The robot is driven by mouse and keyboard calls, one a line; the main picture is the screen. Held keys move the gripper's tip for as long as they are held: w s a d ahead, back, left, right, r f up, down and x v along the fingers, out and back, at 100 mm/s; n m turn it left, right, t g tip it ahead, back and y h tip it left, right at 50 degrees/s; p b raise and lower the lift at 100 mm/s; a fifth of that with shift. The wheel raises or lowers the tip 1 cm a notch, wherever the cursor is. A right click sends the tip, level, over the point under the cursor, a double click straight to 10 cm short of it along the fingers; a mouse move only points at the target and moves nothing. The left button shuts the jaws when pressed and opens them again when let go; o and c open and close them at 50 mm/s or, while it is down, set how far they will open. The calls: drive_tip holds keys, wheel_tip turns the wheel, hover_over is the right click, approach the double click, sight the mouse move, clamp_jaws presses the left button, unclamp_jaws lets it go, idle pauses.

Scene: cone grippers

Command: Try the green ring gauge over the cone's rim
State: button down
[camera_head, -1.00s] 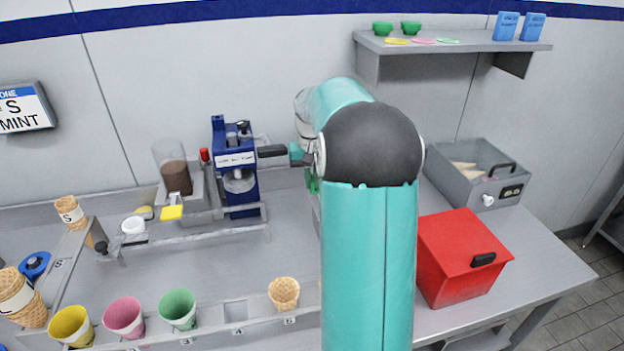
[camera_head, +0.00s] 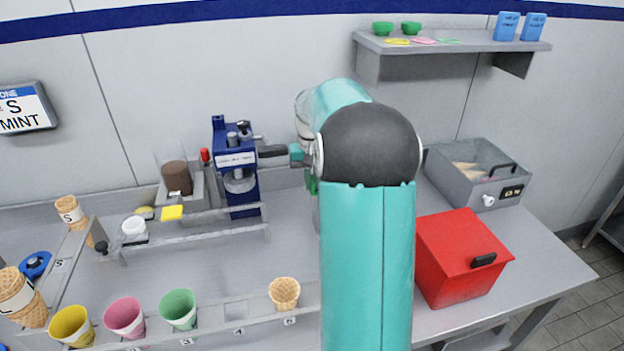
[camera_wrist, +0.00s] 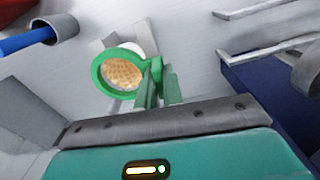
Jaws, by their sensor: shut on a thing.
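The green ring gauge (camera_wrist: 97,73) shows in the wrist view, held by its handle. My gripper (camera_wrist: 158,80) is shut on that handle. The tan waffle cone (camera_wrist: 124,74) shows through the ring opening, its round rim facing the camera. The cone fills most of the opening, with a narrow gap visible at one side. I cannot tell whether the ring is around the rim or just above it. In the head view my arm hides the cone and most of the gripper; only a bit of green shows beside the arm.
The blue machine (camera_head: 235,160) stands left of my arm, with a metal rail before it. The red box (camera_head: 455,262) stands to the right. Another waffle cone (camera_head: 284,293) and coloured cones sit in the front rack. A grey cup (camera_wrist: 62,27) holds a blue-handled thing.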

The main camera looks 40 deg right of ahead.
drive_tip(key=shift+f, duration=1.25)
idle(0.7)
drive_tip(key=c, duration=1.5)
unclamp_jaws()
drive_tip(key=shift+o, duration=0.2)
wheel_tip(320, 180, up, 14)
drive_tip(key=shift+f, duration=0.1)
